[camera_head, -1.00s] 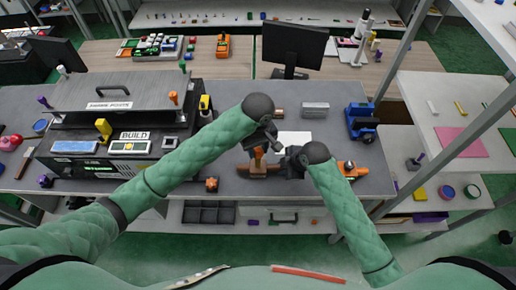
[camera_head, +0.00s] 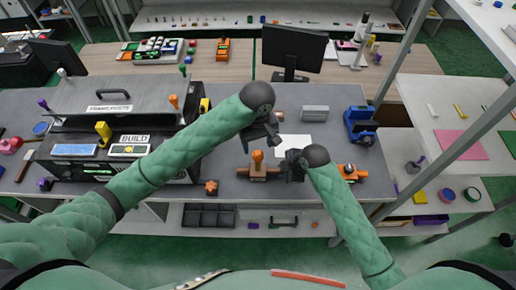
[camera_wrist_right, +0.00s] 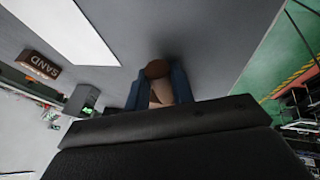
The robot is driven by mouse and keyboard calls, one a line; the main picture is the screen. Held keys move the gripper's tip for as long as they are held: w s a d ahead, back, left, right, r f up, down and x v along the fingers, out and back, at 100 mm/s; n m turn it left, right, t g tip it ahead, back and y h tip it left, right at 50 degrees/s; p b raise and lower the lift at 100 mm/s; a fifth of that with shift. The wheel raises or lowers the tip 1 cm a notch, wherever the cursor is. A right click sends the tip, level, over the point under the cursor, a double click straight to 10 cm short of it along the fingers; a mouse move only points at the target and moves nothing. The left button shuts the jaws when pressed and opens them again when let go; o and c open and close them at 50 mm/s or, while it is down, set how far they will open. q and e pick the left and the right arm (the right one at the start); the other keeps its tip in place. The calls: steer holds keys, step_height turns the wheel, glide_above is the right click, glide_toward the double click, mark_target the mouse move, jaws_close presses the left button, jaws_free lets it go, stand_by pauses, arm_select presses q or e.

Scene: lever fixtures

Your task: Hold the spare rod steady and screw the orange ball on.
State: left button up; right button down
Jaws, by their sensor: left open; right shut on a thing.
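An orange ball-topped piece (camera_head: 257,156) stands upright on a brown block (camera_head: 258,173) on the grey bench. My left gripper (camera_head: 261,142) is open and empty, a little above and behind the orange top, apart from it. My right gripper (camera_head: 289,168) is beside the right end of the brown block. In the right wrist view it is shut on a tan and brown piece (camera_wrist_right: 160,94) with a round brown end. I cannot tell which part of the rod or block this is. The thread between ball and rod is too small to see.
A white sheet (camera_head: 293,142) and a grey block (camera_head: 315,112) lie behind. A blue machine (camera_head: 360,125) and an orange-brown fixture (camera_head: 351,173) stand to the right.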

mark_target(258, 153)
arm_select(q)
step_height(258, 153, up, 7)
stand_by(0.5)
arm_select(e)
steer(key=c, duration=1.1)
jaws_free()
